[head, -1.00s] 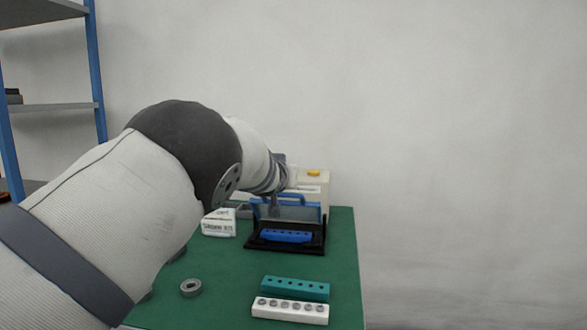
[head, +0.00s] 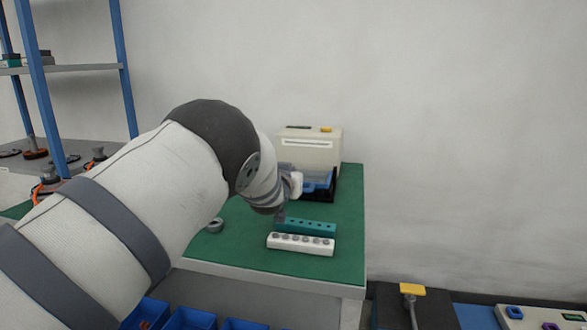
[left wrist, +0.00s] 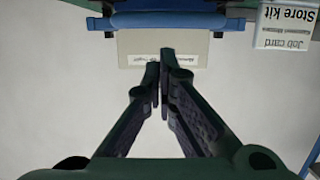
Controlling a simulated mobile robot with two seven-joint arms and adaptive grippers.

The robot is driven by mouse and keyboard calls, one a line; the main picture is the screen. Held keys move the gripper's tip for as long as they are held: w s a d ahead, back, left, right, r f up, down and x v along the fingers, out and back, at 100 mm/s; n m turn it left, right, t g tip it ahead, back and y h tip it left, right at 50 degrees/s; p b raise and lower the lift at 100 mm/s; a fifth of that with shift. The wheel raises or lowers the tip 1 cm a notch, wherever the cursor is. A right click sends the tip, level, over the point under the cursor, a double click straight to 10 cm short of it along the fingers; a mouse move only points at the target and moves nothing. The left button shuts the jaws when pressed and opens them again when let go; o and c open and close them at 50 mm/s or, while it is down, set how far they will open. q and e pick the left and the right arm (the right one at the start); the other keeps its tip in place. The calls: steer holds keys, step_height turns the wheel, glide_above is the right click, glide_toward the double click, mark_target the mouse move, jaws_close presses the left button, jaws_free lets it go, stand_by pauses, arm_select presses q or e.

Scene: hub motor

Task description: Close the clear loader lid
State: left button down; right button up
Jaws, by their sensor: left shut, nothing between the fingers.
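The loader (head: 320,184) stands on the green bench mat in front of a cream machine (head: 312,152). Its blue lid frame shows in the head view, partly hidden behind my left wrist. I cannot tell the lid's angle or see its clear panel well. A blue bar, looking like the lid handle (left wrist: 165,20), crosses the top of the left wrist view. My left gripper (head: 281,216) points down in front of the loader, near the teal block. In the left wrist view its fingers (left wrist: 159,75) are together and empty, apart from the blue bar. My right gripper is out of view.
A teal block (head: 310,227) and a white block with several rings (head: 300,244) lie near the mat's front. A grey ring (head: 215,225) lies left of them. A shelf (head: 75,70) stands left; blue bins (head: 190,319) sit below.

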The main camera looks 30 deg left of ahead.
arm_select(q)
steer(key=shift+f, duration=0.5)
